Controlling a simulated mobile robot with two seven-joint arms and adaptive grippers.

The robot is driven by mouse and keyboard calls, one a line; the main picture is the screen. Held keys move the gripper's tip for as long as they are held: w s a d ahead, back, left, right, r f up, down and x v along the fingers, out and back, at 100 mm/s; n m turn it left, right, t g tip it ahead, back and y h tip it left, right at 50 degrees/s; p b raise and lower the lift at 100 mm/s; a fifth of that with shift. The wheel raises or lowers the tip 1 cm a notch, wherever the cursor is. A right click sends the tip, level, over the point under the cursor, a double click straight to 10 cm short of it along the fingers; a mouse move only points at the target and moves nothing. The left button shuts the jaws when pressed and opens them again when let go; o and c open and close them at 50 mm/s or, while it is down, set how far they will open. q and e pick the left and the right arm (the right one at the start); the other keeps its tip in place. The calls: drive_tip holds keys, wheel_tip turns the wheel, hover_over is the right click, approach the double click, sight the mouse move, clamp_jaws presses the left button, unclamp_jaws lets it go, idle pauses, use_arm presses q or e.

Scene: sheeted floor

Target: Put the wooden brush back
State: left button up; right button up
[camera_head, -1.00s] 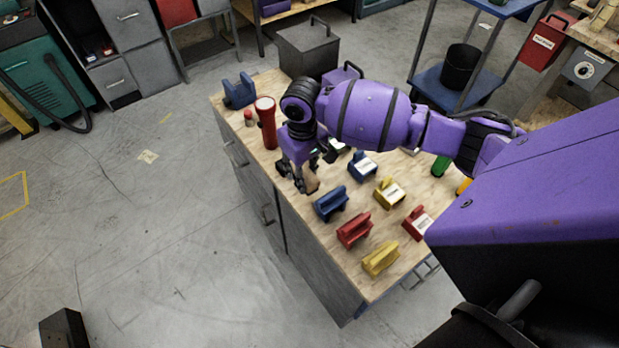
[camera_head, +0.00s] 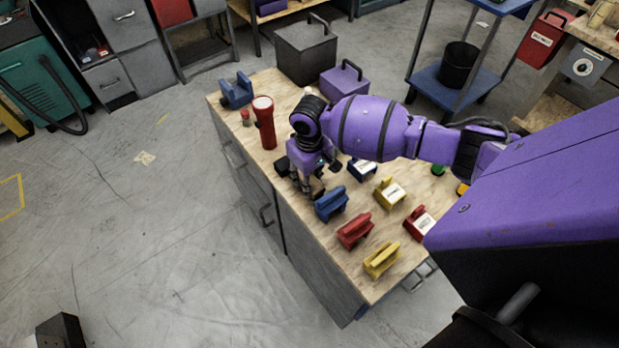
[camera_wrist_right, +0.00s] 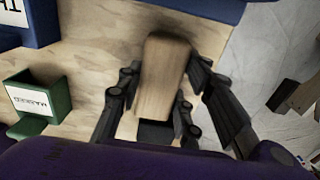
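The wooden brush (camera_wrist_right: 163,75) is a pale wooden block with a dark part at its lower end, seen in the right wrist view. My right gripper (camera_wrist_right: 163,80) has its fingers along both sides of it and appears closed on it. In the head view my right gripper (camera_head: 308,188) is low over the left side of the workbench (camera_head: 318,262), beside a blue holder (camera_head: 331,204); the brush is mostly hidden there. A green labelled holder (camera_wrist_right: 38,103) stands left of the brush in the wrist view. My left gripper is not in view.
Red (camera_head: 354,231) and yellow (camera_head: 381,260) holders stand along the bench's near edge, with labelled blue, yellow and red holders behind. A red flashlight (camera_head: 265,122) stands upright left of my gripper. A purple box (camera_head: 342,82) is at the back.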

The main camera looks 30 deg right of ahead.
drive_tip(key=o, duration=0.5)
drive_tip(key=shift+c, duration=0.2)
wheel_tip(320, 180, up, 12)
drive_tip(key=p, duration=0.1)
drive_tip(key=shift+r, duration=0.15)
